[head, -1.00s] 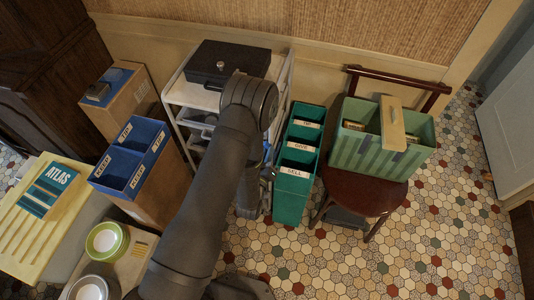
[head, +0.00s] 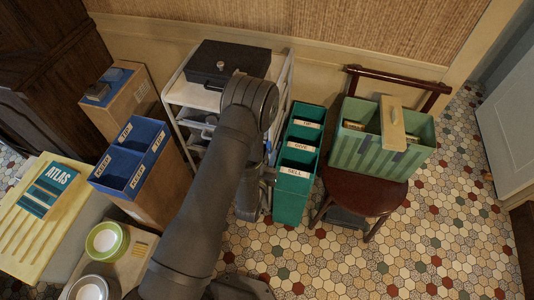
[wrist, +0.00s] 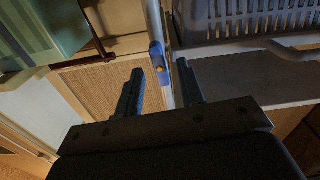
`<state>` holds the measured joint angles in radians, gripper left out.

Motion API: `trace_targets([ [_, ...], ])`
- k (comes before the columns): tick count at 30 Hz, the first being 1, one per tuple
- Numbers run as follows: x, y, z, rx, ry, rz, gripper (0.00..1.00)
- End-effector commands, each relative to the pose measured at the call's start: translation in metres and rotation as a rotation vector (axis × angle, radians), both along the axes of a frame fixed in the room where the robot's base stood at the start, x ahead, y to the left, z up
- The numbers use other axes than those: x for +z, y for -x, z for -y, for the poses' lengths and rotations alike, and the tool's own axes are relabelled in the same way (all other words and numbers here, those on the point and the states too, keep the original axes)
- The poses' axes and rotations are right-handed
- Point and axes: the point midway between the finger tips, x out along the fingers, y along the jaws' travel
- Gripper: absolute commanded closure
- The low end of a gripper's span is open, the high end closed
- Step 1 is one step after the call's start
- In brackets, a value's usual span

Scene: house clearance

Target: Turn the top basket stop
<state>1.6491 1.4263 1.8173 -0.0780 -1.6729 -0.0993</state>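A blue stop (wrist: 157,58) with an orange dot sits on the pale upright post (wrist: 154,18) of the trolley in the wrist view. My gripper (wrist: 160,70) is open, with one dark finger on each side of the stop's lower end. I cannot tell whether either finger touches it. A grey slatted basket (wrist: 250,18) is at the upper right, beside the post. In the head view the white trolley (head: 188,94) stands against the wall. My arm covers much of its front right side, and the stop and fingertips are hidden there.
A black box (head: 228,62) lies on the trolley top. A green sorting bin (head: 291,197) stands close to the trolley's right. A dark red chair (head: 365,192) holds a striped green carrier (head: 352,150). A cardboard box with blue compartments (head: 175,180) stands left. Tiled floor is clear at right.

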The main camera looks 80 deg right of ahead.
Motion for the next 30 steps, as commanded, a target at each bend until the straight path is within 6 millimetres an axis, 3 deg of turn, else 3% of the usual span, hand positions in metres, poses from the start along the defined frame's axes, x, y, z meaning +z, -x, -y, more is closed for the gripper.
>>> trace_targets([
  [15, 0.0, 0.0, -0.049, 0.0, -0.001, 0.0, 0.65],
  [30, 0.006, 0.0, -0.052, 0.0, 0.0, 0.0, 0.65],
])
